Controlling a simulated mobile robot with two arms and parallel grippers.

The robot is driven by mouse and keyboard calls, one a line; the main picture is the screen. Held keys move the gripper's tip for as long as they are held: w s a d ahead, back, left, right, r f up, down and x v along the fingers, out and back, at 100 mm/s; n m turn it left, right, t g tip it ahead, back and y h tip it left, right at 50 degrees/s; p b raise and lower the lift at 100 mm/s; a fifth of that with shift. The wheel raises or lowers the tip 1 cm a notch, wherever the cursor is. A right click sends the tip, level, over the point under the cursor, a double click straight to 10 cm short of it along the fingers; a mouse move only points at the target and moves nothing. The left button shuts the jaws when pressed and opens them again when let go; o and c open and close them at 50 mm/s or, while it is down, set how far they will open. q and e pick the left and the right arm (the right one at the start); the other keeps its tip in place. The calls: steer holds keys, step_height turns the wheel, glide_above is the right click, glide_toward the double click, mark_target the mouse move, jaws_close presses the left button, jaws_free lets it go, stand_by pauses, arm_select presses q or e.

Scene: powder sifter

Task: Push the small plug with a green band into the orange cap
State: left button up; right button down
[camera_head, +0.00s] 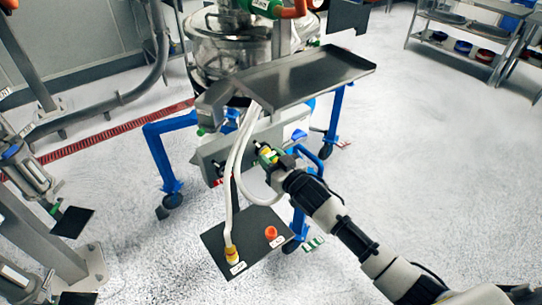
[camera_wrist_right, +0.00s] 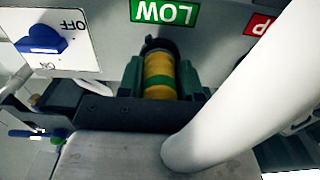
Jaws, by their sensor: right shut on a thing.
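The small plug is yellow with a green band (camera_wrist_right: 160,82) and sits between the jaws of my right gripper (camera_head: 268,154). In the wrist view the dark green fingers press on both sides of it. A dark round part is at its far end, close under the green LOW label; I cannot tell whether the plug is seated in a port there. A white hose (camera_wrist_right: 225,100) passes beside the gripper. The orange cap (camera_head: 271,233) stands on the dark plate (camera_head: 217,238), below the gripper in the head view and apart from it. My left gripper is not in view.
A second yellow fitting (camera_head: 232,256) on a white hose is on the same plate, left of the cap. A grey panel with a blue switch (camera_wrist_right: 40,38) is just ahead of the gripper. A metal tray (camera_head: 315,75) and blue frame legs (camera_head: 160,155) surround the area.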

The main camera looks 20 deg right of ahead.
steer(key=shift+p+v, duration=0.35)
steer(key=shift+v, duration=0.45)
steer(key=shift+p+v, duration=1.15)
steer(key=shift+v, duration=0.95)
